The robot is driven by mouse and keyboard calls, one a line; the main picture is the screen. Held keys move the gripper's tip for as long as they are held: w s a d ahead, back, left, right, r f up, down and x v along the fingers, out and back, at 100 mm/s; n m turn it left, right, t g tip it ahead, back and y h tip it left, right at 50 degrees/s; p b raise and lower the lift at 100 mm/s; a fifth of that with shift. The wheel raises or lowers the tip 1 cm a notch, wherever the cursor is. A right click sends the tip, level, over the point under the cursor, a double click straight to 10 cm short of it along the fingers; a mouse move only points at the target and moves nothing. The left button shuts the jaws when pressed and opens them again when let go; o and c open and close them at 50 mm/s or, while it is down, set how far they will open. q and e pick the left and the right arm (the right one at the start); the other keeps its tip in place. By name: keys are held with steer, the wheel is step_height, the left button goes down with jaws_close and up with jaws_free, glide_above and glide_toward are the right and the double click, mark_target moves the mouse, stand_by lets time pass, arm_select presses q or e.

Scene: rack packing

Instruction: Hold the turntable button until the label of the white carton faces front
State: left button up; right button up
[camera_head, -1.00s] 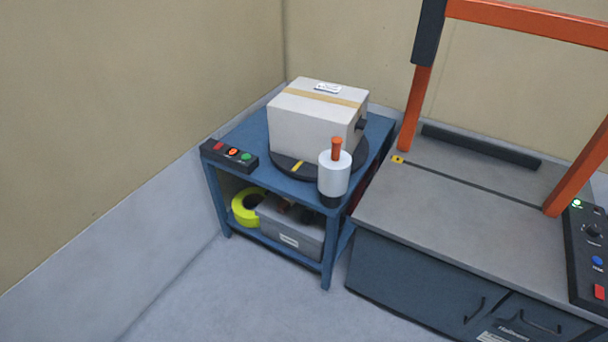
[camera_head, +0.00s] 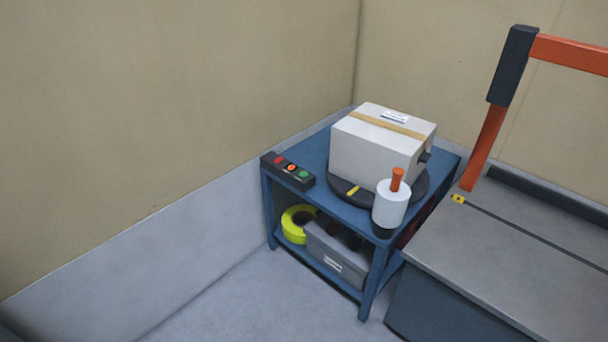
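The white carton (camera_head: 374,149) sits on a round black turntable (camera_head: 344,187) on the blue table. A tan tape strip runs across its top, and a white label (camera_head: 396,117) lies on the top toward the back. No label shows on the side faces I see; the far faces are hidden. A dark knob-like thing (camera_head: 426,156) shows at the carton's right side. A yellow mark (camera_head: 353,190) is on the turntable's front. The black button box (camera_head: 287,171) at the table's left has red, orange and green buttons. Neither gripper is in view.
A white cylinder with an orange handle (camera_head: 391,203) stands at the blue table's (camera_head: 319,148) front right corner. The lower shelf holds a yellow-green roll (camera_head: 298,224) and a grey bin (camera_head: 333,254). A grey machine (camera_head: 510,255) with an orange frame stands close right. Floor is clear in front.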

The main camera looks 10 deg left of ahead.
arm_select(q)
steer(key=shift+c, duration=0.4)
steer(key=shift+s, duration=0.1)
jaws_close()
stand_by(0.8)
